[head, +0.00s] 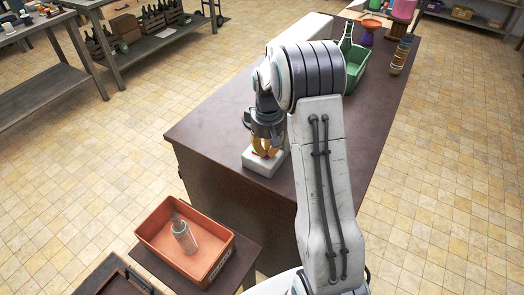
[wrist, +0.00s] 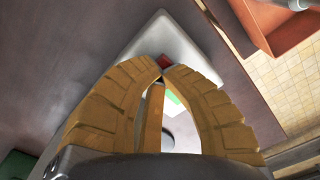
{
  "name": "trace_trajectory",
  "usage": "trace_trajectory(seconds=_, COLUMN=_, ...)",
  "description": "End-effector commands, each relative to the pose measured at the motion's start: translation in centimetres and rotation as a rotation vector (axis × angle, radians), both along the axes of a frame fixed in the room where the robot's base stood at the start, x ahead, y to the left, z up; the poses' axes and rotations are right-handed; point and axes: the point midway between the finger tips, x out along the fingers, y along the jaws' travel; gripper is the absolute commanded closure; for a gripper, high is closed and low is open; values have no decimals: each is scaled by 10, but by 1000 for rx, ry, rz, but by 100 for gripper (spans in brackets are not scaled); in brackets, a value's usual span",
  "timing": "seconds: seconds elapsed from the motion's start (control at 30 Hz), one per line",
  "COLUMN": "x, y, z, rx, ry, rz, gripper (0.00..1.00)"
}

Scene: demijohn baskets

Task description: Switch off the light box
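The light box (head: 258,167) is a low white box near the front corner of the dark workbench in the head view. In the wrist view the light box (wrist: 165,32) lies beneath the fingers, with a small red part (wrist: 164,61) on its top and a bit of green (wrist: 173,97) showing between the fingers. My gripper (head: 265,154) points down right over the box. In the wrist view the yellow-brown fingertips of my gripper (wrist: 162,71) come together beside the red part, with nothing seen between them. Whether they touch it I cannot tell. The fingers hide much of the box top.
The dark workbench (head: 222,112) is mostly bare to the left of the arm. An orange crate (head: 152,226) with a clear glass vessel (head: 184,238) stands on a lower stand in front. A green crate (head: 356,74) with a bottle sits farther back.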

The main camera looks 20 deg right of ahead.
Motion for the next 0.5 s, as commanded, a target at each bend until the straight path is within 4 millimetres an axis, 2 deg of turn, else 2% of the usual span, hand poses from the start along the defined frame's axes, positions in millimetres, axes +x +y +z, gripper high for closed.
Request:
trace_trajectory(seconds=0.27, x=0, y=0, z=2, rx=0, ry=0, rz=0, gripper=100)
trace_trajectory(seconds=0.5, x=0, y=0, z=17, rx=0, ry=-1, rz=0, gripper=100)
